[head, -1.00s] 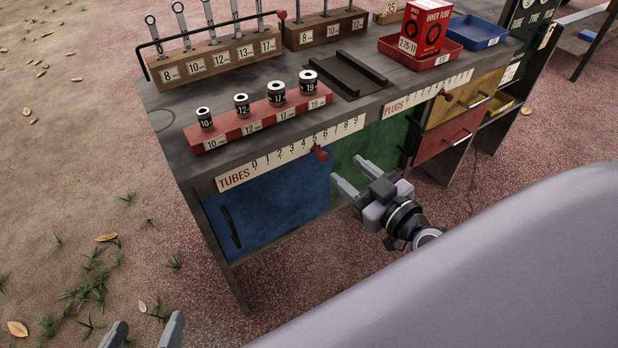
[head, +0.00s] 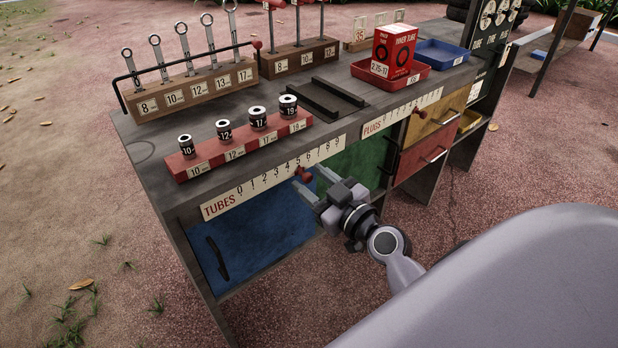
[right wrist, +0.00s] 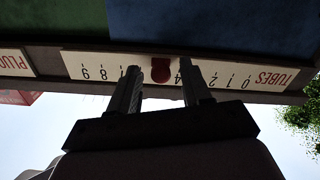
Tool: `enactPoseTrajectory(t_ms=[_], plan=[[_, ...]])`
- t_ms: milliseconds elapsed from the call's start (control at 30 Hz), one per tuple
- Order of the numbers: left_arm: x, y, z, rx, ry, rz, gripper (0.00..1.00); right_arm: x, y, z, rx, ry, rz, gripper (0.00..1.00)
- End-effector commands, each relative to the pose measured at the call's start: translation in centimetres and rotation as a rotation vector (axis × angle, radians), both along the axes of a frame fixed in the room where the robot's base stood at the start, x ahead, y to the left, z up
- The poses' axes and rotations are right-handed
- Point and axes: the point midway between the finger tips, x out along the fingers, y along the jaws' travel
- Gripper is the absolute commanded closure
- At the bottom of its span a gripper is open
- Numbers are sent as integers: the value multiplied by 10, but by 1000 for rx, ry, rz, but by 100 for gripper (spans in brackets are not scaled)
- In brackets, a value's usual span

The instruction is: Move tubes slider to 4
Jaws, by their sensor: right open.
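The TUBES scale (head: 273,178) is a cream strip numbered 0 to 9 on the bench's front edge. Its slider is a red knob (head: 304,175), standing at about 5. My right gripper (head: 311,179) is open and empty, with its fingertips close to the knob. In the right wrist view, the scale is upside down. The red knob (right wrist: 161,70) appears between the two open fingers (right wrist: 161,78), with the 4 showing just right of it. I cannot tell whether the fingertips reach past the knob. My left gripper is out of view.
A PLUGS scale (head: 400,115) with its own red knob (head: 419,110) lies further right. A red socket rack (head: 240,148) stands on the bench above the TUBES scale. Blue (head: 260,240) and green panels lie below the scale. Open ground lies in front.

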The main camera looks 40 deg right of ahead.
Motion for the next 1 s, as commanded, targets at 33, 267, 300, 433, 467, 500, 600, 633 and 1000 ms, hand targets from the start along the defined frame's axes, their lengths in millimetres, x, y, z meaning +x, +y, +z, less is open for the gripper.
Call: enactPoseTrajectory(t_ms=[33,267,300,433,467,500,600,633,1000], plan=[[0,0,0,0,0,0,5,5,0,0,1,-1,-2,52],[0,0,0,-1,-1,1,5,14,2,0,0,0,1,52],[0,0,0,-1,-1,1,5,14,2,0,0,1,2,52],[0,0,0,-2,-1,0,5,14,2,0,0,1,2,52],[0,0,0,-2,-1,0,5,14,2,0,0,1,2,52],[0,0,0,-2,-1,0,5,14,2,0,0,1,1,52],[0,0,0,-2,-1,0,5,14,2,0,0,1,1,81],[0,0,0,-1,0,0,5,14,2,0,0,1,1,91],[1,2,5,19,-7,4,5,12,20,1,-1,3,3,100]])
